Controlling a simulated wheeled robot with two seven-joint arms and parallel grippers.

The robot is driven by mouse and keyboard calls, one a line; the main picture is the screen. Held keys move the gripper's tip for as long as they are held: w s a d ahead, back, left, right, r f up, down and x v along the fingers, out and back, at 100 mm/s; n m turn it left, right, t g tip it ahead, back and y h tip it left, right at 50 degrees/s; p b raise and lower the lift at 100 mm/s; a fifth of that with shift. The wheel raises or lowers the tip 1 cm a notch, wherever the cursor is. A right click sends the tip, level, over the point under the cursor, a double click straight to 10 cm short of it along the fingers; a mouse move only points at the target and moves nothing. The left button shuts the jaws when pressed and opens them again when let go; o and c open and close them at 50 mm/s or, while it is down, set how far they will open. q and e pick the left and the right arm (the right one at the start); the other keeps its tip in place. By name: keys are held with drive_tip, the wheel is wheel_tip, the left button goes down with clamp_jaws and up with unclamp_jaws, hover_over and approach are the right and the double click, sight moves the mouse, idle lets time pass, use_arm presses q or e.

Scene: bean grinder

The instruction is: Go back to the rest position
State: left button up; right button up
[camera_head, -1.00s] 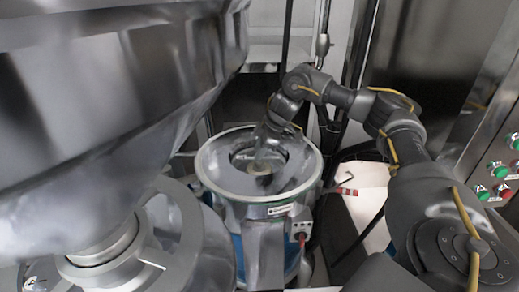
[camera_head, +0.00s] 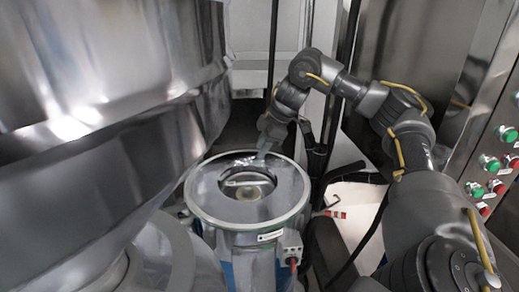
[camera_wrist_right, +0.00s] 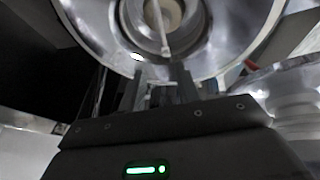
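The grinder (camera_head: 250,212) has a round metal bowl with a wide rim, a dark central opening and a pale round part with a bar across it. My right gripper (camera_head: 265,148) is at the back edge of the bowl in the head view, pointing down. In the right wrist view my two dark fingers (camera_wrist_right: 162,78) stand apart with a gap between them, and no held object shows. The grinder bowl (camera_wrist_right: 240,30) fills the top of that view, just past the fingertips. My left gripper is not in view.
A large shiny metal vessel (camera_head: 110,100) takes up the left side. A control panel with green and red buttons (camera_head: 490,163) is at the right. Dark vertical poles and cables (camera_head: 340,90) stand behind the grinder, close to my right arm.

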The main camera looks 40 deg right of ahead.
drive_tip(key=b, duration=0.3)
approach(248, 183)
drive_tip(key=w+f, duration=0.1)
drive_tip(key=w+a+f, duration=0.1)
drive_tip(key=f, duration=0.1)
drive_tip(key=w+a+f, duration=0.1)
drive_tip(key=shift+w+f+p, duration=0.2)
drive_tip(key=shift+w+p, duration=0.1)
drive_tip(key=shift+p, duration=0.1)
drive_tip(key=shift+f, duration=0.6)
drive_tip(key=shift+r, duration=0.2)
